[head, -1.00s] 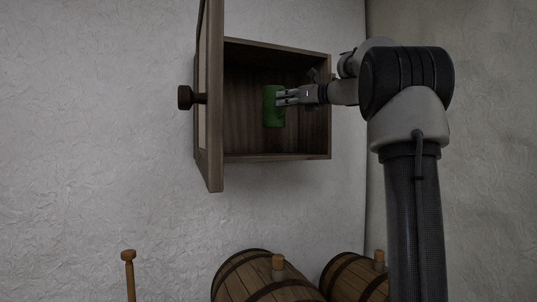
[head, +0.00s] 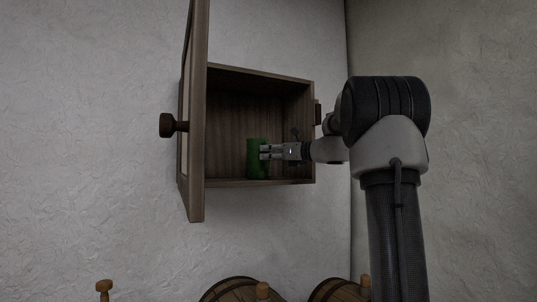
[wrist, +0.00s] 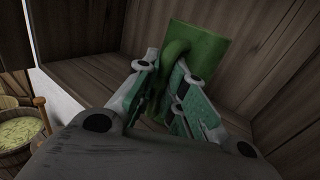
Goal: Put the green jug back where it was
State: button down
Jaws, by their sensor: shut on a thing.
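The green jug (head: 256,160) is upright inside the open wall cabinet (head: 230,100), low down near the cabinet floor. Whether its base touches the floor I cannot tell for sure. My gripper (head: 265,152) reaches in from the right and is shut on the jug's handle. In the wrist view the jug (wrist: 208,50) is tilted in the picture, with its handle between the fingers of my gripper (wrist: 165,90). The fingers hide part of the handle and of the jug's lower side.
The cabinet door (head: 198,120) stands open on the left, with a dark knob (head: 166,125). The cabinet's side wall (head: 306,120) is close to my wrist. Barrels (head: 235,292) stand below. A wooden tub (wrist: 20,130) shows in the wrist view. Inside, the cabinet's left part is clear.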

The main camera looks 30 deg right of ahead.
jog(key=c, duration=1.5)
grip_release()
jog(key=shift+f, duration=0.1)
jog(key=shift+s+d, duration=0.1)
jog(key=v, duration=1.1)
jog(key=shift+s, duration=0.35)
jog(key=s+a+f+n+g+h, duration=0.3)
jog(key=s+a+f+n+g, duration=0.5)
jog(key=s+a+f+n, duration=0.75)
jog(key=s+d+f+n+g+h, duration=0.3)
jog(key=s+f+n+h, duration=0.3)
jog(key=s+f+n, duration=0.8)
jog(key=shift+d+f, duration=0.45)
jog(key=shift+f, duration=0.35)
